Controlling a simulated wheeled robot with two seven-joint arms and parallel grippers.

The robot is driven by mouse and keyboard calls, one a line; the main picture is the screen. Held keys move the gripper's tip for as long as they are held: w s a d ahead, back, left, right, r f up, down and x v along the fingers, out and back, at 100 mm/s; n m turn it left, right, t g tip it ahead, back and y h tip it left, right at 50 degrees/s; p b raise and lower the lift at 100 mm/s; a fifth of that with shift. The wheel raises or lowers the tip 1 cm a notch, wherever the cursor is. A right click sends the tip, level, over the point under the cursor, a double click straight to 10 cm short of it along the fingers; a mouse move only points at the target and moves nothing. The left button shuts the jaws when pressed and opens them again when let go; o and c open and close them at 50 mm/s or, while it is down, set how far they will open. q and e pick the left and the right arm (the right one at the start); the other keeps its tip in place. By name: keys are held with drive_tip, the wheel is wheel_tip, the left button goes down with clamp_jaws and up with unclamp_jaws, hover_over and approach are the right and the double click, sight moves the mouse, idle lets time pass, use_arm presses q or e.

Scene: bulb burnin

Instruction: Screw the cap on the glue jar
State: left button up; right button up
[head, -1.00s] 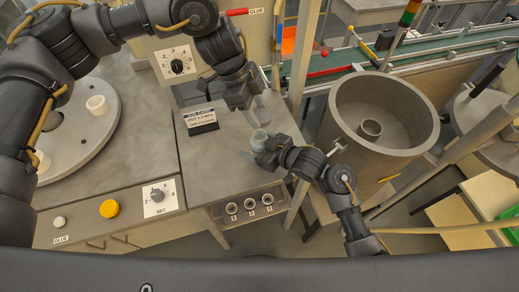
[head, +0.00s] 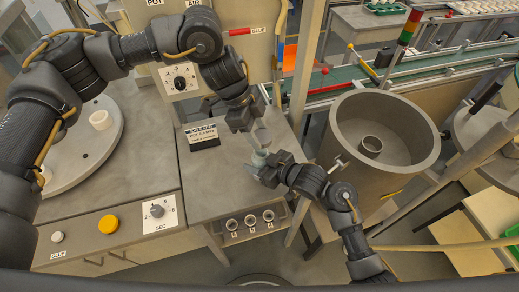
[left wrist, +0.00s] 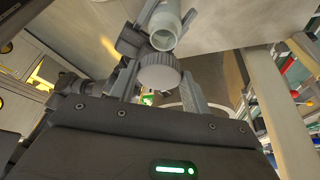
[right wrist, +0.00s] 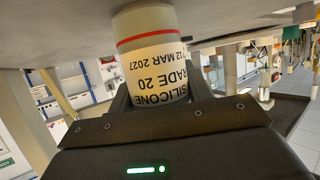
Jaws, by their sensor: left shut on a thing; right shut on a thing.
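The glue jar (head: 259,158) is a pale, open-mouthed container held just above the bench. In the right wrist view the jar (right wrist: 155,62) shows a white label with a red band and the words SILICONE and 12 MAR 2027. My right gripper (head: 264,166) is shut around its side. The cap (left wrist: 159,73) is grey with a ribbed edge, gripped between the fingers of my left gripper (left wrist: 160,85). In the head view the cap (head: 263,136) is above the jar. The left wrist view shows the jar's open mouth (left wrist: 163,40) next to the cap, apart from it.
A small card (head: 202,136) stands on the grey bench (head: 220,185) left of the grippers. A large round bin (head: 388,165) stands to the right, with a post beside it. A turntable (head: 80,145) with a white cup lies at the left. Knobs line the bench front.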

sight(259, 152)
use_arm(q)
drive_tip(key=shift+a+f, duration=0.15)
drive_tip(key=shift+f, duration=1.6)
drive_tip(key=shift+f, duration=0.15)
drive_tip(key=shift+f, duration=0.75)
drive_tip(key=shift+f, duration=0.6)
drive_tip(key=m, duration=0.2)
drive_tip(key=m+g, duration=0.1)
drive_tip(key=m, duration=0.1)
drive_tip(key=m+g+y, duration=0.1)
drive_tip(key=m, duration=0.1)
drive_tip(key=shift+w+d, duration=0.25)
drive_tip(key=shift+w, duration=0.05)
drive_tip(key=m, duration=0.2)
drive_tip(key=m+g+y, duration=0.1)
drive_tip(key=m, duration=0.1)
drive_tip(key=shift+w+d, duration=0.15)
drive_tip(key=shift+d, duration=0.05)
drive_tip(key=shift+a, duration=0.1)
drive_tip(key=o, duration=0.9)
drive_tip(key=shift+o, duration=0.2)
